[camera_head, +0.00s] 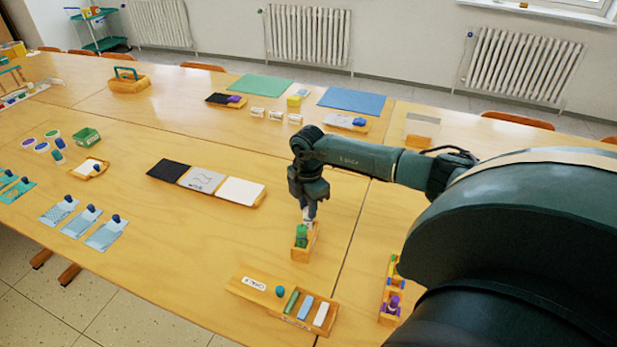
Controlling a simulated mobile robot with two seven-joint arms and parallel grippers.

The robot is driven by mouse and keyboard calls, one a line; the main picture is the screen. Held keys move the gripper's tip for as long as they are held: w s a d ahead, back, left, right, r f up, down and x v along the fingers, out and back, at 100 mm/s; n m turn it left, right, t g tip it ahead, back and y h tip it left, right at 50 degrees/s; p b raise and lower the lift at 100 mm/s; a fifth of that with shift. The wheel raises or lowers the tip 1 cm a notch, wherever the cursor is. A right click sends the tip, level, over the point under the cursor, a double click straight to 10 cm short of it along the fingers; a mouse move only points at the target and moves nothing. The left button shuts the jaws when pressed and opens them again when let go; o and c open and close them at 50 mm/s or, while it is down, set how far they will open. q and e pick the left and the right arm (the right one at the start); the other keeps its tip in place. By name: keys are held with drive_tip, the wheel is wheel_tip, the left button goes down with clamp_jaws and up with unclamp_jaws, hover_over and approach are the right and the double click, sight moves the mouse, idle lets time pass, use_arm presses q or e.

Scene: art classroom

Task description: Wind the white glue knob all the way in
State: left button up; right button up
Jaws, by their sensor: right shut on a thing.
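My right gripper (309,220) points down over a small open wooden holder (305,253) near the table's front middle. It is shut on the glue knob at the top of a green glue stick (301,237) that stands in the holder. The fingers mostly hide the knob, so its colour and how far it is wound cannot be told. My left gripper is not in view.
A wooden tray (262,292) with coloured sticks lies in front of the holder. Black, grey and white panels (240,191) lie to its left. Another wooden rack (387,317) stands at the right, by my arm.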

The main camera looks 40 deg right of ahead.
drive_tip(key=n+b, duration=0.1)
drive_tip(key=n, duration=0.5)
drive_tip(key=shift+f, duration=0.1)
drive_tip(key=n+b, duration=0.1)
drive_tip(key=n, duration=0.4)
drive_tip(key=shift+b, duration=0.4)
drive_tip(key=o, duration=1.5)
